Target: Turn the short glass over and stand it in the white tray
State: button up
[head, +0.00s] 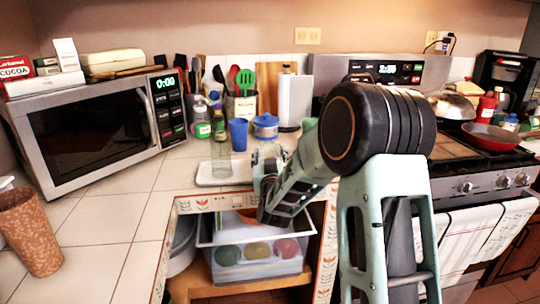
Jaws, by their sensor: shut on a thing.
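The white tray (208,181) lies on the tiled counter near its front edge, left of my arm. A clear, taller glass (221,158) stands upright at the tray's left part. My gripper (264,160) is at the tray's right end, with its fingers pointing toward the back of the counter. It is shut on a small clear shape that appears to be the short glass (269,151). The gripper and arm hide much of it, so I cannot tell which way its mouth faces or whether it touches the tray.
A blue cup (238,134), a blue lidded pot (266,126) and a utensil holder (242,108) stand behind the tray. A microwave (95,130) is at left. The left counter is mostly clear.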

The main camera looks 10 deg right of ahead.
jog(key=shift+f, duration=0.25)
jog(key=o, duration=1.5)
jog(key=shift+s, duration=0.1)
